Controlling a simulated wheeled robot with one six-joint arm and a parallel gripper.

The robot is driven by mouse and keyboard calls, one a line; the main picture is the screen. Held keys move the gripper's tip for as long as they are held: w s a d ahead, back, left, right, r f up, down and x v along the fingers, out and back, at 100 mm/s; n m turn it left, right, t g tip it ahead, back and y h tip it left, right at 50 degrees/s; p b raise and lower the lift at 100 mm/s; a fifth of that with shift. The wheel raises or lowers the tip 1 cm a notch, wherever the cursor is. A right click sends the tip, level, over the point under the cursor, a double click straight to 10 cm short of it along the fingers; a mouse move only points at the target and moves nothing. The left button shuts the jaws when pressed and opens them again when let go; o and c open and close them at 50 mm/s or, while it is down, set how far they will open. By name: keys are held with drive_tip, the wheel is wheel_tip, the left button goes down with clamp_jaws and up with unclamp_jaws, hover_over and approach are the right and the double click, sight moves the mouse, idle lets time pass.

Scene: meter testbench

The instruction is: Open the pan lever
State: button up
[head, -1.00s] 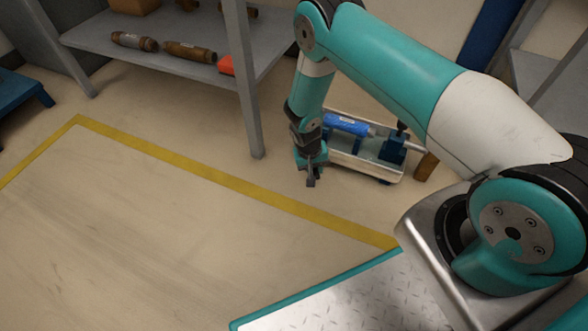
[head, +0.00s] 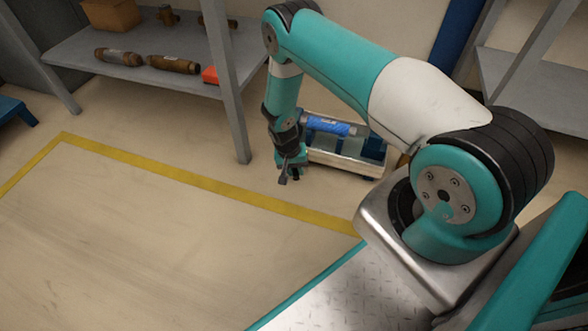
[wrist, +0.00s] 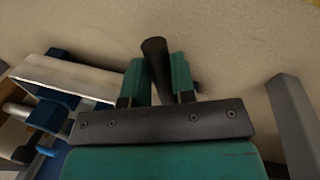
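My gripper (head: 286,172) is low over the floor, at the left end of the meter testbench (head: 340,160). In the wrist view, its two teal fingers (wrist: 160,78) stand close on either side of a dark round rod (wrist: 154,58), which fills the gap between them. The rod looks like the pan lever's handle. Its lower part is hidden by my gripper, so I cannot see where it joins the bench. In the head view a small grey piece hangs tilted below the fingers. The bench carries a blue cylinder (head: 328,126) and also shows in the wrist view (wrist: 72,78).
A grey shelf (head: 120,66) with brown metal parts and a red-orange item (head: 210,75) stands behind on the left; its leg (head: 230,110) is near my gripper. Yellow tape (head: 190,178) marks open floor in front.

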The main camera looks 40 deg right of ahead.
drive_tip(key=o, duration=0.4)
wheel_tip(320, 180, up, 17)
drive_tip(key=w+a+p, duration=0.1)
drive_tip(key=a+p, duration=0.1)
drive_tip(key=p, duration=0.6)
drive_tip(key=shift+w+a, duration=0.4)
drive_tip(key=s+a+r+n+y+p, duration=0.15)
drive_tip(key=a+r, duration=0.25)
drive_tip(key=r, duration=0.6)
drive_tip(key=s+a+r+n+t+y, duration=0.1)
drive_tip(key=s+a+r+n, duration=0.2)
drive_tip(key=r, duration=0.6)
drive_tip(key=a+r+n+y, duration=0.15)
drive_tip(key=a+r, duration=0.35)
drive_tip(key=r, duration=0.5)
drive_tip(key=s+a+r+n+y+p, duration=0.1)
drive_tip(key=s+a+r+n, duration=0.25)
drive_tip(key=s+r, duration=0.5)
drive_tip(key=s+a+r+n+y+p, duration=0.15)
drive_tip(key=s+r+n, duration=0.4)
drive_tip(key=s, duration=0.55)
wheel_tip(320, 180, up, 38)
drive_tip(key=s+a+p, duration=0.1)
drive_tip(key=p, duration=3.6)
drive_tip(key=shift+r+m, duration=0.25)
drive_tip(key=shift+m, duration=0.15)
